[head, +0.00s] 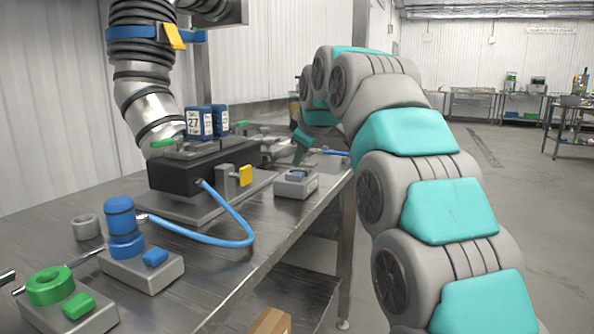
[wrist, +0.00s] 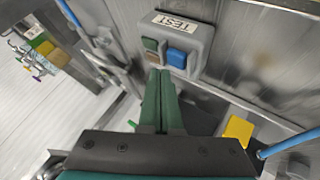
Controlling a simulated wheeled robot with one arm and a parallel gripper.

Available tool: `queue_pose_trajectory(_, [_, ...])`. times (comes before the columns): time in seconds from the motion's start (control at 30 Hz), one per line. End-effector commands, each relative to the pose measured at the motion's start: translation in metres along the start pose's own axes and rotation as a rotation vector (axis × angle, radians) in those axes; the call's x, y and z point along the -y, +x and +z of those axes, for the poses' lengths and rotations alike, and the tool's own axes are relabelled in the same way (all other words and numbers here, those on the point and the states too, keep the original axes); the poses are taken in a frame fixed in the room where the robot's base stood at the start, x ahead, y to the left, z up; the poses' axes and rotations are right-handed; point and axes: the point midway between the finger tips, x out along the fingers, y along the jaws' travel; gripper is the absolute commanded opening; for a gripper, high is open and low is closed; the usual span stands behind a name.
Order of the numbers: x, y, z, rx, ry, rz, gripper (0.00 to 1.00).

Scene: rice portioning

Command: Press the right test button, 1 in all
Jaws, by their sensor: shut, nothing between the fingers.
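A small grey test box (head: 296,186) sits on the steel table near its right edge. In the wrist view the box (wrist: 205,45) carries a white TEST label, a blue button (wrist: 178,57) and a smaller greenish button (wrist: 151,45). In the head view only a blue patch shows on its top. My gripper (head: 299,160) is above and behind the box in the head view, pointing down. In the wrist view its green fingers (wrist: 160,74) are together and empty, with tips just below the two buttons. Whether they touch the box cannot be told.
A black machine (head: 190,172) with a yellow tab (head: 246,175) stands left of the box. A blue hose (head: 240,225) loops over the table. Blue (head: 120,222) and green (head: 50,286) fittings stand at the front left. The floor to the right is open.

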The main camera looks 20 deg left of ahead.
Motion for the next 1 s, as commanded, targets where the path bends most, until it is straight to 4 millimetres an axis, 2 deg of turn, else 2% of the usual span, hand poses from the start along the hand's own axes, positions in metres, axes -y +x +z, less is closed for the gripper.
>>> queue_pose_trajectory(0.27, [-0.001, -0.002, -0.001, 0.0, 0.0, 0.0, 0.0])
queue_pose_trajectory(0.73, [-0.023, -0.027, -0.021, 0.0, 0.001, 0.002, 0.0])
queue_pose_trajectory(1.0, [-0.025, -0.035, -0.025, 0.001, 0.0, 0.0, 0.0])
